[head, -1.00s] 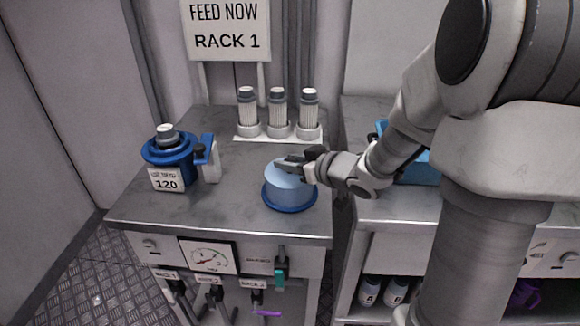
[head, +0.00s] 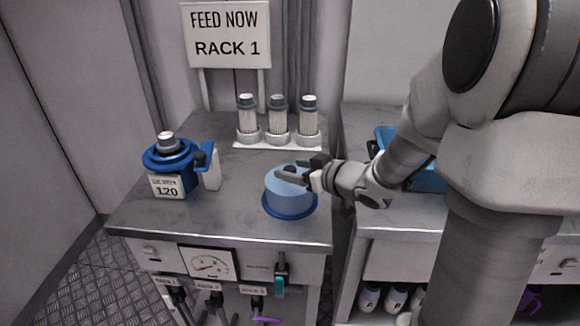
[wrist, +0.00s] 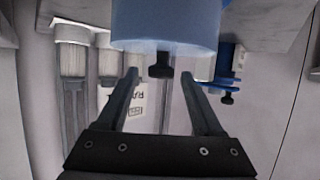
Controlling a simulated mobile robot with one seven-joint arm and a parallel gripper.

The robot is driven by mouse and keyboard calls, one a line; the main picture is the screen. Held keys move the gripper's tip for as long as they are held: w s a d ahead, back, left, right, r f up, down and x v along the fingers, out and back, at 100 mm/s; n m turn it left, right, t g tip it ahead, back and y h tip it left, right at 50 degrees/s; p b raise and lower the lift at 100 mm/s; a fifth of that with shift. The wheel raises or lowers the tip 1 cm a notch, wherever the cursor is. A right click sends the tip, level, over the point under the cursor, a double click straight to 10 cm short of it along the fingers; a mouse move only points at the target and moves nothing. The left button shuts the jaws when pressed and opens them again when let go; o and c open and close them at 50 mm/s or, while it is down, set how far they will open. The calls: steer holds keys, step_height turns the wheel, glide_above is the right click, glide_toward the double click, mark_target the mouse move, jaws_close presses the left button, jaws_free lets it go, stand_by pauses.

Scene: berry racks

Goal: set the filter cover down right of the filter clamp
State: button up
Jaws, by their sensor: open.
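The filter cover (head: 289,192) is a light blue drum with a darker blue rim. It stands upright on the grey counter, to the right of the filter clamp and apart from it. The blue filter clamp (head: 170,157), with a grey-white cap and a lever on its right, stands at the counter's left. My gripper (head: 290,173) is open at the top of the cover, reaching in from the right. In the wrist view my open fingers (wrist: 160,78) are spread on both sides of the cover's black knob (wrist: 160,66), with gaps showing.
Several white filter cartridges (head: 278,119) stand on a white base behind the cover. A gauge (head: 208,263) and levers are on the counter's front. A blue bin (head: 428,175) sits on the right counter, behind my arm. Bare counter lies between clamp and cover.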

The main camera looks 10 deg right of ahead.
steer(key=p+v, duration=0.3)
steer(key=v, duration=0.7)
steer(key=shift+s+d+r, duration=0.1)
steer(key=shift+s, duration=0.05)
